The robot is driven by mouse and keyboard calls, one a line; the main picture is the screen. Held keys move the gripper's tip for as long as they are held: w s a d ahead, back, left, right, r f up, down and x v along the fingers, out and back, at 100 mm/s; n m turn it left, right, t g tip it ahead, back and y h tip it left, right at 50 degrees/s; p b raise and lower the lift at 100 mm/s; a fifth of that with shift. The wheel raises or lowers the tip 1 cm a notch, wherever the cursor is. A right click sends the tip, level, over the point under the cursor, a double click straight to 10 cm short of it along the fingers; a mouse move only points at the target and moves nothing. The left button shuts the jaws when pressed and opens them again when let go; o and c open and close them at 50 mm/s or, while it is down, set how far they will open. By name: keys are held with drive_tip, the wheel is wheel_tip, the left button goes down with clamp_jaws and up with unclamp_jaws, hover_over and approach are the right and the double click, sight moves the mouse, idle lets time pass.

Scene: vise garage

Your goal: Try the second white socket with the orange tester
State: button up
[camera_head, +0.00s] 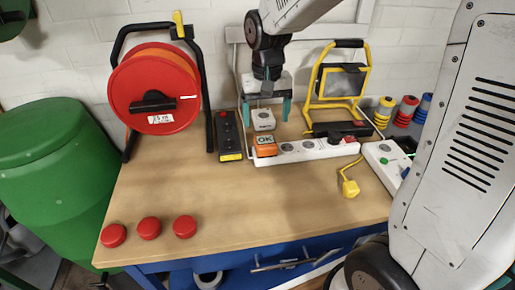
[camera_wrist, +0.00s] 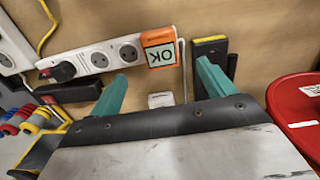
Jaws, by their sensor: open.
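The orange tester (camera_head: 265,147) reads "OK" and sits on the left end of a white power strip (camera_head: 312,151); the wrist view shows the tester (camera_wrist: 159,47) there too. Free round sockets show beside it on the strip (camera_wrist: 113,50). A small white box (camera_head: 263,125) stands behind the tester; it looks like a single socket, and its edge (camera_wrist: 160,100) shows between my fingers in the wrist view. My gripper (camera_head: 266,108) is open and empty, above and behind the tester, with its teal fingers pointing down.
A red cable reel (camera_head: 152,92), a yellow work lamp (camera_head: 340,80) and three red caps (camera_head: 149,228) are around. The front middle of the bench is clear.

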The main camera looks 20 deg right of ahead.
sight(265, 140)
drive_tip(key=shift+w, duration=0.15)
drive_tip(key=shift+f, duration=4.5)
drive_tip(key=c, duration=1.6)
drive_tip(key=shift+r, duration=3)
